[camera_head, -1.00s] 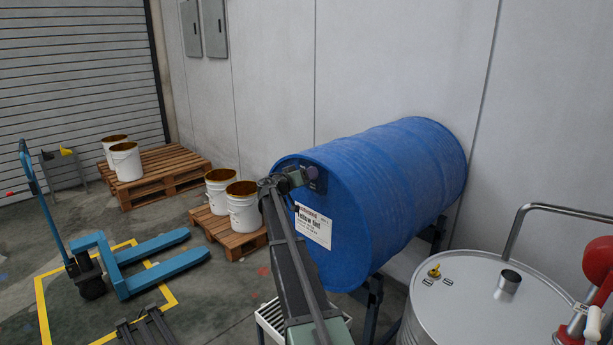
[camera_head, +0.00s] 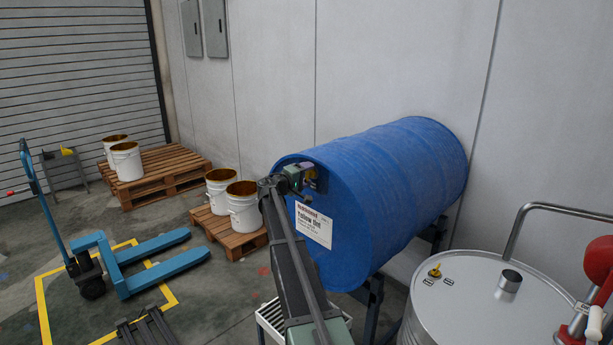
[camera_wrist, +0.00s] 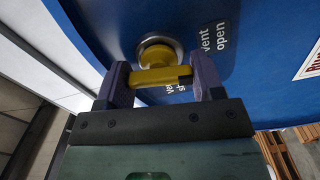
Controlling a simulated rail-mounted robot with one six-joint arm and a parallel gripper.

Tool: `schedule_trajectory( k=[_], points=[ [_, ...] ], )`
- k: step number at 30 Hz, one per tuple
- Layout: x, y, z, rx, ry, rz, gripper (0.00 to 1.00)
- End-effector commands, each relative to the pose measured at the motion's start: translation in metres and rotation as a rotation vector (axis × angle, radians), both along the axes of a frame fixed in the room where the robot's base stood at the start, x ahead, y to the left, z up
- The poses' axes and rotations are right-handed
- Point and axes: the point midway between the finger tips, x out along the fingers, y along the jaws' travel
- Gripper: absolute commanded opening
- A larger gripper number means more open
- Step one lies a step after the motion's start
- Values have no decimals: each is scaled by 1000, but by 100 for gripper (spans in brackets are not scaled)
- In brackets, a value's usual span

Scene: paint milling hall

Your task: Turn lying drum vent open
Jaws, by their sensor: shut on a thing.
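A blue drum (camera_head: 390,190) labelled "Yellow tint" lies on its side on a dark stand against the wall. Its yellow vent (camera_wrist: 158,58) sits high on the drum's end face, and in the wrist view a yellow bar (camera_wrist: 160,76) extends from it across the jaws. Beside the vent is white lettering "vent open" (camera_wrist: 214,38), with more lettering partly hidden behind a finger. My gripper (camera_wrist: 160,82) is shut on the yellow bar, one purple finger at each end. In the head view my gripper (camera_head: 312,176) is at the top of the end face.
A steel drum (camera_head: 480,300) with a yellow-capped bung and a red-handled device stands at the lower right. White buckets (camera_head: 243,205) stand on wooden pallets (camera_head: 160,172) to the left. A blue pallet truck (camera_head: 150,265) stands on the floor. A grate is below the blue drum.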

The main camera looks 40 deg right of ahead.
Motion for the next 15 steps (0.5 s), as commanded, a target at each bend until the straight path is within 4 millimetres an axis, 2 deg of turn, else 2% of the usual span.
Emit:
schedule_trajectory(
  k=[6, 15],
  points=[
    [0, 0, -1, -10, 116, -1, 38],
    [0, 0, -1, -18, 185, -1, 38]
  ],
)
